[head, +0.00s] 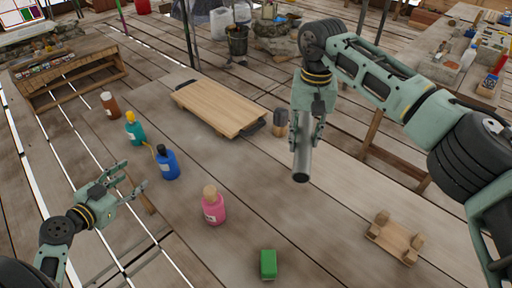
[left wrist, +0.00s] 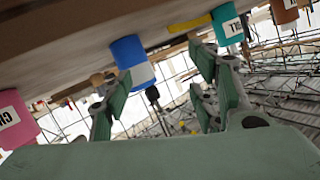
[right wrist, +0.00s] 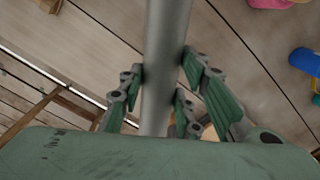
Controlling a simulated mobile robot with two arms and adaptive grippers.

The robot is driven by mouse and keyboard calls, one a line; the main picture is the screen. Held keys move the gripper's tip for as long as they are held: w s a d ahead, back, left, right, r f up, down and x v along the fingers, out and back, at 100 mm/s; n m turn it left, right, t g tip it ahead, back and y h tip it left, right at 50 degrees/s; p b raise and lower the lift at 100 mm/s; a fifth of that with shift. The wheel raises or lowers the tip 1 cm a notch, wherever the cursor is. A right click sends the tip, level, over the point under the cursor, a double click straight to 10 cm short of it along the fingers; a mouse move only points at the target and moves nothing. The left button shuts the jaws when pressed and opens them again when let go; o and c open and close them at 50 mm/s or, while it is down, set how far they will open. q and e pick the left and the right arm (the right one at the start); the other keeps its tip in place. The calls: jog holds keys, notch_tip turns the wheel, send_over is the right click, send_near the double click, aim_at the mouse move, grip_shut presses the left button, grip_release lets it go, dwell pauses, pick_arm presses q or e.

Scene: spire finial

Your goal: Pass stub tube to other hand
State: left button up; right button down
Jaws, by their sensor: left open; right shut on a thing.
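The stub tube (head: 302,158) is a grey metal cylinder. It hangs nearly upright above the table, its round lower end facing the head camera. My right gripper (head: 308,128) is shut on the tube's upper part. In the right wrist view the tube (right wrist: 166,60) runs between the green finger pads of the right gripper (right wrist: 163,90). My left gripper (head: 138,178) is open and empty at the table's left edge, well apart from the tube. The left wrist view shows its spread fingers (left wrist: 165,90) with nothing between them.
Blue (head: 167,163), teal (head: 134,128), brown (head: 110,105) and pink (head: 213,206) bottles line the table's left side. A green block (head: 268,264), a wooden cradle (head: 395,240), a dark-headed mallet (head: 281,122) and a wooden board (head: 222,107) also sit there. The middle of the table is clear.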

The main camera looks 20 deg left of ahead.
jog(key=shift+w, duration=0.1)
pick_arm(q)
jog(key=w+d+r+m+h, duration=0.4)
jog(key=w+d+r+m, duration=0.15)
jog(key=d+r, duration=0.25)
jog(key=w+d+r+m+h, duration=0.3)
jog(key=w+d+r+m, duration=0.25)
jog(key=d+r, duration=0.25)
jog(key=m+g+h, duration=0.3)
jog(key=m+g, duration=0.5)
jog(key=m, duration=1)
send_near(295, 158)
jog(key=x, duration=1.1)
jog(key=shift+d, duration=0.2)
